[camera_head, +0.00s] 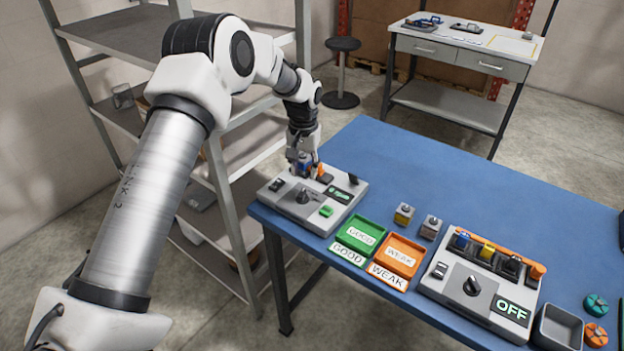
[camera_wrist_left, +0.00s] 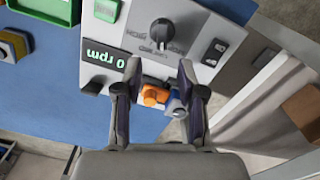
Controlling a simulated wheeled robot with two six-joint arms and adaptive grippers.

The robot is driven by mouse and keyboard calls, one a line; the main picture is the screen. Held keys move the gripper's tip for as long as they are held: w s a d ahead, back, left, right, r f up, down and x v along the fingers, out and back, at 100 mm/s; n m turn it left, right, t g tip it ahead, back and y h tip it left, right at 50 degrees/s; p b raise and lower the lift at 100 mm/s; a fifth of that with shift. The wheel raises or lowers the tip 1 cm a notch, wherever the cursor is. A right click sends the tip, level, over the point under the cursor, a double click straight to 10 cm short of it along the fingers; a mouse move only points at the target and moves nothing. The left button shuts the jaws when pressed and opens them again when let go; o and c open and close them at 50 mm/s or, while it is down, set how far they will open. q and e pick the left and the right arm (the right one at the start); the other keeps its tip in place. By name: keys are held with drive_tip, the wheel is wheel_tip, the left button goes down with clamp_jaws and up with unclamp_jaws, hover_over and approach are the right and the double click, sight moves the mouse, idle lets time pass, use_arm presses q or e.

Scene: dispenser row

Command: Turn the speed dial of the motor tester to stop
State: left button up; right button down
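The motor tester (camera_head: 290,208), a grey box, sits at the left end of the blue table. Its black speed dial (camera_head: 303,196) also shows in the left wrist view (camera_wrist_left: 161,31), with labels around it too small to read. Its display (camera_wrist_left: 104,70) reads 0 rpm. My left gripper (camera_wrist_left: 158,68) is open above the tester's far edge, clear of the dial. An orange part (camera_wrist_left: 153,96) and a blue part (camera_wrist_left: 177,105) on the tester show between its fingers; I cannot tell whether the fingers touch them. My right gripper is out of view.
A green GOOD tray (camera_head: 337,240) and an orange WEAK tray (camera_head: 384,262) lie right of the tester. Two small motors (camera_head: 404,214) stand behind them. A second grey device (camera_head: 452,290) reads OFF. A metal shelf (camera_head: 225,205) stands close at the left.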

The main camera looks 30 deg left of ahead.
sight(302, 193)
use_arm(q)
drive_tip(key=shift+s+f+p, duration=0.5)
drive_tip(key=shift+s+f, duration=0.5)
drive_tip(key=f, duration=0.2)
drive_tip(key=w+f, duration=0.1)
drive_tip(key=f, duration=0.1)
drive_tip(key=shift+f+p, duration=0.25)
drive_tip(key=shift+p, duration=0.15)
drive_tip(key=shift+w+f, duration=0.15)
drive_tip(key=shift+w, duration=0.05)
drive_tip(key=shift+s+r, duration=0.2)
drive_tip(key=shift+s, duration=0.1)
drive_tip(key=shift+c, duration=0.3)
drive_tip(key=shift+s, duration=0.1)
clamp_jaws()
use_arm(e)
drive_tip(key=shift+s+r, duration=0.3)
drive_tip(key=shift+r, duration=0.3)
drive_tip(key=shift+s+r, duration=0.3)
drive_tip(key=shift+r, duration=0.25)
